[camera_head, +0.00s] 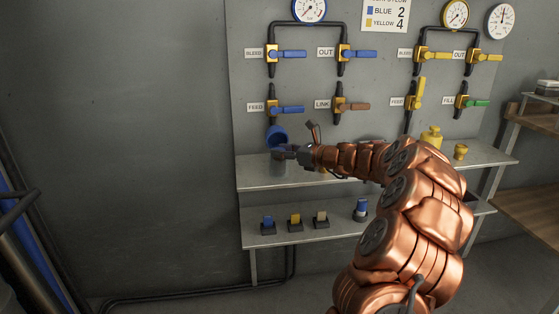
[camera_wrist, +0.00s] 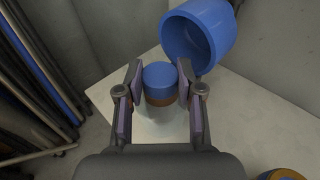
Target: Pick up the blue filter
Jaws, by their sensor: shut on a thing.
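The blue filter (camera_wrist: 159,74) is a short cylinder with a blue top and a brown-orange band below it. In the wrist view it sits between the two fingers of my gripper (camera_wrist: 160,82), which is shut on it. Its lower part is pale and hard to make out against the shelf. In the head view my gripper (camera_head: 286,153) is at the left end of the upper shelf, just below a blue cup (camera_head: 276,135). The filter itself is mostly hidden there. In the wrist view the open blue cup (camera_wrist: 198,38) is close beyond the right finger.
The upper shelf (camera_head: 252,176) runs under a panel of coloured valves and gauges. The lower shelf (camera_head: 285,239) holds blue, yellow and beige pieces in dark holders and another blue-topped cylinder (camera_head: 361,208). Yellow parts (camera_head: 432,137) stand at right. Hoses hang at the left.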

